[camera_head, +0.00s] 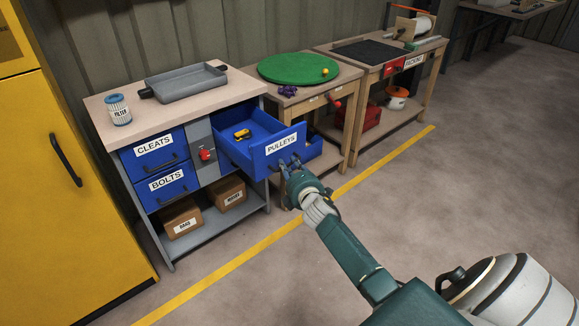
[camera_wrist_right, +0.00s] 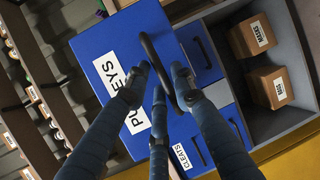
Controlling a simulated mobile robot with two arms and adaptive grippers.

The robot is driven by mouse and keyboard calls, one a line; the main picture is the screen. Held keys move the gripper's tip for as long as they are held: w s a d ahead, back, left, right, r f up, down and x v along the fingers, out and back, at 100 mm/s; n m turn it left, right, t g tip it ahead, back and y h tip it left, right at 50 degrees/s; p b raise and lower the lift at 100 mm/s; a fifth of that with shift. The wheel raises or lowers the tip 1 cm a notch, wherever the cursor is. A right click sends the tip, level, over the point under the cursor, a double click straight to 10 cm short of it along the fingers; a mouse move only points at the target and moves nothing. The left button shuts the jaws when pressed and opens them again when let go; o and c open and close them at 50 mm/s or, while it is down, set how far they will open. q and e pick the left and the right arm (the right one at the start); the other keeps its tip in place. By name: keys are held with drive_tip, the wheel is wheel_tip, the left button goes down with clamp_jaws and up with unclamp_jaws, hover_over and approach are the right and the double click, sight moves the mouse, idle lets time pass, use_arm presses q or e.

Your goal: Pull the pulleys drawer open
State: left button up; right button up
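The pulleys drawer (camera_head: 262,153) is blue with a white PULLEYS label and stands well out from the workbench. A small yellow and black object (camera_head: 242,134) lies inside it. My right gripper (camera_head: 291,165) is at the drawer's front. In the right wrist view the drawer front (camera_wrist_right: 108,45) fills the middle, and the gripper's fingers (camera_wrist_right: 163,80) close around its black curved handle (camera_wrist_right: 150,48) from both sides. The exact finger contact is partly hidden. My left gripper is in neither view.
The CLEATS drawer (camera_head: 151,141) and BOLTS drawer (camera_head: 165,172) are shut at the left. A grey tray (camera_head: 187,83) and a filter can (camera_head: 118,109) stand on top. A yellow cabinet (camera_head: 60,200) is at far left. The floor in front is clear.

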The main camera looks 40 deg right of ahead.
drive_tip(key=shift+o, duration=0.3)
drive_tip(key=shift+s+a, duration=0.1)
drive_tip(key=shift+s, duration=0.15)
drive_tip(key=v, duration=1.1)
drive_tip(key=shift+s+a, duration=0.15)
drive_tip(key=shift+s, duration=0.05)
